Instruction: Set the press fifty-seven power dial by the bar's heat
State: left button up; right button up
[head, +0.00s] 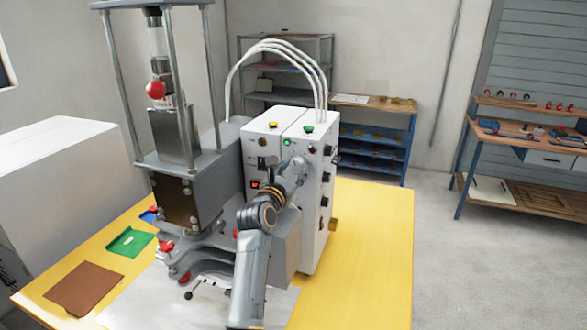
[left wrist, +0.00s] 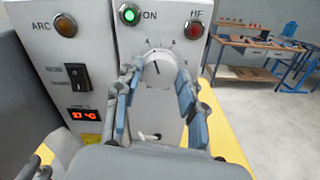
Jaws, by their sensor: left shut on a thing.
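The press (head: 185,203) stands at the left of the yellow table in the head view, beside a white control cabinet (head: 318,230). The cabinet's power dial (left wrist: 157,66) is a pale round knob with a dark pointer line and numbers around it, in the upper middle of the left wrist view. My left gripper (left wrist: 158,80) is shut on the dial, one finger on each side. In the head view my left gripper (head: 292,170) is at the cabinet front and hides the dial. A red-lit display (left wrist: 84,115) is left of the dial; its digits are hard to read. My right gripper is not in view.
A green lamp (left wrist: 130,14) by "ON" is lit; an amber ARC lamp (left wrist: 65,26) and red HF lamp (left wrist: 194,30) flank it. A dark rocker switch (left wrist: 77,76) is left of the dial. Green (head: 127,242) and brown (head: 85,288) sheets lie at the table's left.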

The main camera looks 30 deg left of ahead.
pick_arm(q)
jog(key=m+p, duration=0.1)
jog(key=m, duration=0.2)
jog(key=shift+p, duration=0.4)
jog(key=m+p, duration=0.1)
jog(key=m, duration=0.3)
jog(key=m+p, duration=0.1)
jog(key=m, duration=0.2)
jog(key=shift+m, duration=0.4)
jog(key=shift+d+f+m+p, duration=0.1)
jog(key=shift+m+p, duration=0.3)
jog(key=shift+m, duration=1.4)
jog(key=o, duration=1.1)
